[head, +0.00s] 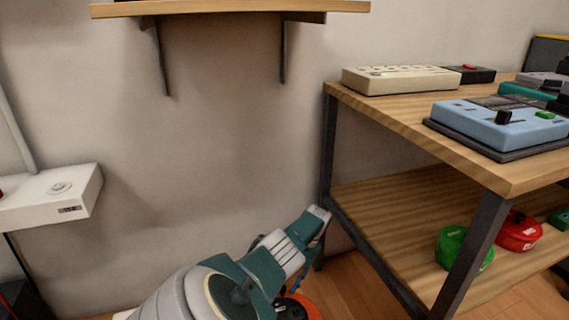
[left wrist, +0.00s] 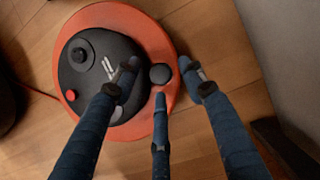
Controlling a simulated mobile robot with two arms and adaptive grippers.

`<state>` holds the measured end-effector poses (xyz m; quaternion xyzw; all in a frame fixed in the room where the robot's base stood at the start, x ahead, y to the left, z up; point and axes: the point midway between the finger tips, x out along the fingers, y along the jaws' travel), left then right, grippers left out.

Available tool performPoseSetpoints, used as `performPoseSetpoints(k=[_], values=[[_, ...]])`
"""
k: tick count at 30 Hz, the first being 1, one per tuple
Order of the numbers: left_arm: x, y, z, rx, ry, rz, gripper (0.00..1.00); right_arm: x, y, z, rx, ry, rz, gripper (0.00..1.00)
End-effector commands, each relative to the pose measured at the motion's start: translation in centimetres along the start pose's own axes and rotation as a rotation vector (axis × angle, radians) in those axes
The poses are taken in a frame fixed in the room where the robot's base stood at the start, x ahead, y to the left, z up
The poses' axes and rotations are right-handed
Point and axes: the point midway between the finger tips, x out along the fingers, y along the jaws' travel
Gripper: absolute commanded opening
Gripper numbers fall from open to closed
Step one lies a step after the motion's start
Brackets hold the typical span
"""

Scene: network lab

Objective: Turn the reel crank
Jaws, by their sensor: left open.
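The reel stands low by the floor: a black round hub on an orange disc (left wrist: 155,35) in the left wrist view. A bit of its orange rim also shows behind my arm in the head view (head: 312,304). A small dark round knob (left wrist: 160,74) sits at the hub's right edge, probably the crank handle; another raised round knob (left wrist: 82,56) is on the hub's left. My left gripper (left wrist: 160,80) is open, its three fingers spread around the right knob with visible gaps. In the head view my left gripper (head: 300,242) points up and right. My right gripper is not seen.
A wooden bench (head: 400,125) with dark legs stands right, carrying devices such as a blue box (head: 490,128). Its lower shelf holds green (head: 460,252) and red (head: 520,235) round containers. A wall shelf (head: 230,8) hangs above; a white unit (head: 50,200) is left.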

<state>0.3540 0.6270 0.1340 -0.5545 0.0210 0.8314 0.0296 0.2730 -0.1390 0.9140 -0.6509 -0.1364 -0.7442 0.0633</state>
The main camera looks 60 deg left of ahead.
Motion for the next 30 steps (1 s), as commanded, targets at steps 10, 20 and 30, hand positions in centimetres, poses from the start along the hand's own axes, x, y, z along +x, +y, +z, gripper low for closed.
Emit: performPoseSetpoints(k=[10, 20, 30], values=[[-6.9, -0.1, -0.1, 0.001, 0.004, -0.002, 0.42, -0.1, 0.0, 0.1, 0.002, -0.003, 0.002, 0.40], [-11.0, 0.1, 0.0, 0.001, -0.001, 0.001, 0.42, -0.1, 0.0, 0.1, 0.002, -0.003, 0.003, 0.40], [-11.2, 0.1, 0.0, 0.001, -0.001, 0.000, 0.42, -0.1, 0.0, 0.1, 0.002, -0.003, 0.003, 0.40]])
